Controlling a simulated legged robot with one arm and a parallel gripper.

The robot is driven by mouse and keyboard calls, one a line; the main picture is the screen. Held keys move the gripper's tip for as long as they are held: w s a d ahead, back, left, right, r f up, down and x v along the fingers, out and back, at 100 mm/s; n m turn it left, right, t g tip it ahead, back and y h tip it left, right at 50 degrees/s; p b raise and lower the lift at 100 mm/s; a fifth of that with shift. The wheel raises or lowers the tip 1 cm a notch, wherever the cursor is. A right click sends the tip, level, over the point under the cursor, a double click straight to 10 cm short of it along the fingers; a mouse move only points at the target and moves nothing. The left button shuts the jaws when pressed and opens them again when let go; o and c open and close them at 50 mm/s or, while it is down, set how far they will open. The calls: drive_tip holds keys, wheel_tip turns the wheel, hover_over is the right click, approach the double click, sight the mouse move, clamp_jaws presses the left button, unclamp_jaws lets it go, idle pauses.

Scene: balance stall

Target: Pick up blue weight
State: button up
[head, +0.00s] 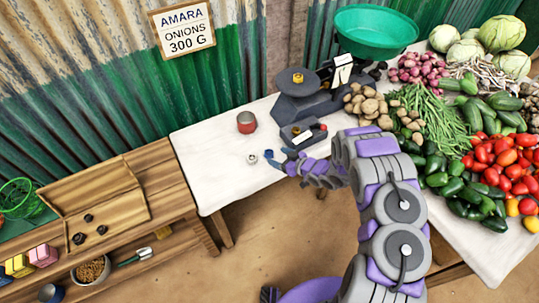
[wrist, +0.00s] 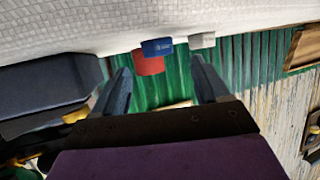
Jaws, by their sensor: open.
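The blue weight (head: 268,154) stands on the white-covered table, just off the fingertips of my gripper (head: 281,158) in the head view. In the wrist view, which looks tilted over, the blue weight (wrist: 158,47) appears beyond and between the two spread fingers, nearer the left one. My gripper is open and empty, low over the table. I see no contact between the fingers and the weight.
A pale grey weight (head: 252,158) stands close beside the blue one. A red tin (head: 246,123) stands behind. The table's left part (head: 205,150) is clear.

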sight(270, 153)
drive_tip(key=b+x, duration=0.1)
drive_tip(key=x, duration=0.4)
drive_tip(key=shift+a+f+b, duration=0.1)
drive_tip(key=shift+f+b, duration=0.05)
drive_tip(key=shift+b, duration=0.15)
drive_tip(key=shift+w, duration=0.1)
drive_tip(key=shift+c, duration=0.2)
drive_tip(key=shift+c, duration=0.8)
drive_tip(key=c, duration=1.1)
